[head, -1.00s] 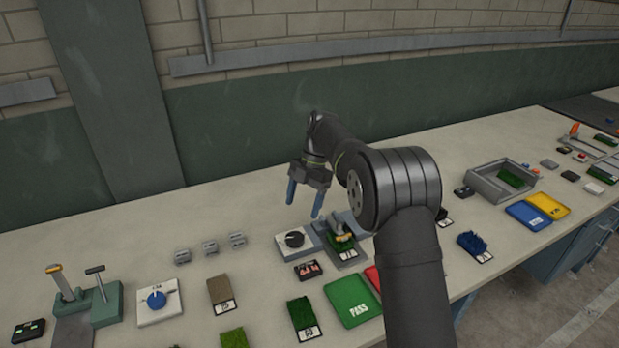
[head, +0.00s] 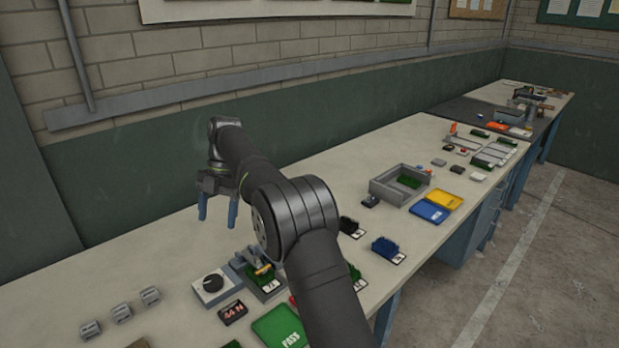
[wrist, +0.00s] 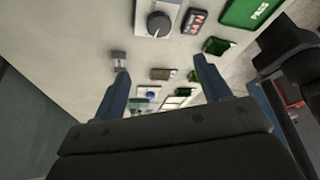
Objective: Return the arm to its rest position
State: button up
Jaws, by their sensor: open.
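My gripper (head: 218,208) hangs above the back part of the bench (head: 165,245) in the head view, its two blue fingers pointing down. The fingers are apart with nothing between them. My gripper also shows in the wrist view (wrist: 170,95), with a clear gap between the fingers and the bench items beyond. My arm reaches up from the bottom of the head view and hides part of the bench.
Grey blocks (head: 121,312) lie left. A grey bin (head: 400,186), blue tray (head: 430,211) and yellow tray (head: 445,199) stand right.

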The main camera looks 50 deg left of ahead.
aim_at(211, 281)
jog(key=shift+f, duration=0.1)
jog(key=x, duration=1.7)
jog(key=shift+s+f, duration=0.1)
jog(key=shift+s, duration=0.05)
jog(key=v, duration=1.8)
jog(key=x, duration=1.8)
jog(key=shift+d, duration=0.1)
jog(key=m, duration=0.2)
jog(key=m+y, duration=0.1)
jog(key=m, duration=0.1)
jog(key=shift+g+y, duration=0.3)
jog(key=m+y, duration=0.1)
jog(key=m, duration=0.3)
jog(key=m+y, duration=0.2)
jog(key=m, duration=0.2)
jog(key=shift+d+m+t, duration=0.1)
jog(key=shift+m+t, duration=0.2)
jog(key=shift+t, duration=0.1)
jog(key=shift+m+t+y, duration=0.5)
jog(key=shift+m, duration=1.2)
